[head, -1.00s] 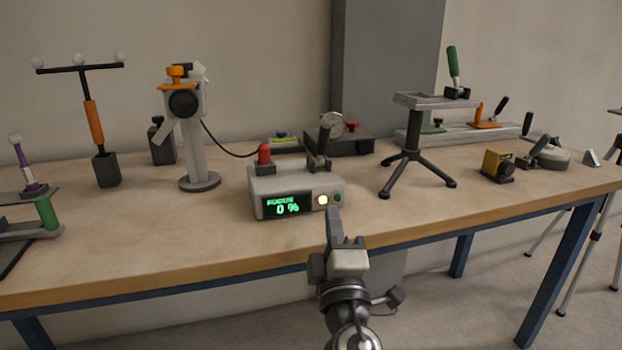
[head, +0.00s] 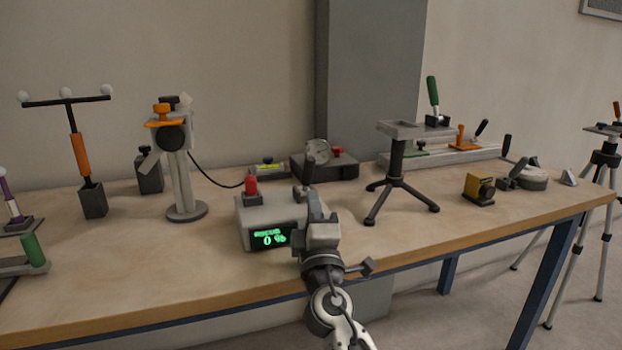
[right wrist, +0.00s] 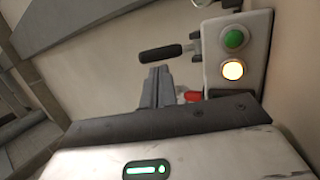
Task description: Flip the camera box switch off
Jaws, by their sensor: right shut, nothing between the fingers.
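The camera box (head: 262,212) is a pale grey box on the table with a green display reading "FOCUS 0 %". A lever with a dark handle (head: 311,176) stands up on its top at the right, and a red-capped part (head: 251,186) stands at the left. My right gripper (head: 314,201) is shut and empty, in front of the box's right end, hiding its buttons. The right wrist view shows the gripper fingers (right wrist: 156,86) near the black handle (right wrist: 160,53), apparently apart from it. A lit button (right wrist: 232,70) and green button (right wrist: 235,39) show there. My left gripper is out of view.
A camera stand (head: 185,205) is left of the box and a small tripod stand (head: 398,185) is right of it. A dark gauge box (head: 325,166) lies behind. The table's front (head: 180,300) is clear.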

